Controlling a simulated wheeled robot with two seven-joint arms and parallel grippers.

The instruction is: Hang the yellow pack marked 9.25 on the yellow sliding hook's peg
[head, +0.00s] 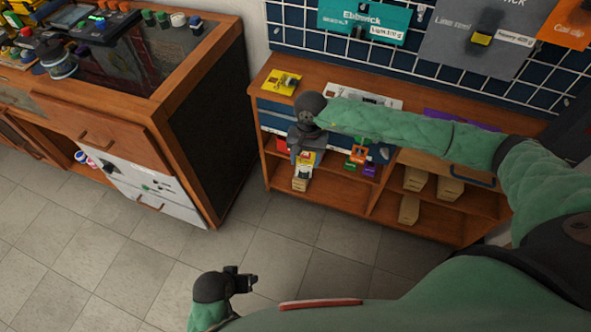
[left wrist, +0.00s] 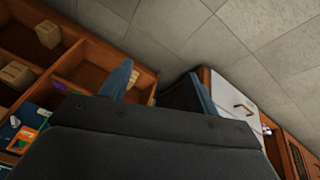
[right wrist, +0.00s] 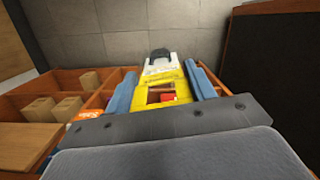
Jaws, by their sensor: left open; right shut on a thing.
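My right gripper (head: 304,150) is shut on a yellow pack (head: 305,167) in front of the low cabinet. In the right wrist view the yellow pack (right wrist: 172,72) sits between the blue fingers, with a cut-out window and a pale far part; its marking is not readable. My left gripper (head: 250,281) is open and empty above the floor; its fingers also show in the left wrist view (left wrist: 160,88). A yellow piece (head: 480,39) sits on a dark grey panel on the wall grid. I cannot tell whether it is the yellow sliding hook; no peg is clear.
The wooden cabinet (head: 268,62) has a yellow card (head: 281,82) on top and small boxes (head: 416,179) on its shelves. A workbench (head: 196,62) with drawers stands at left. The tiled floor (head: 120,255) between is clear. My right arm covers part of the cabinet.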

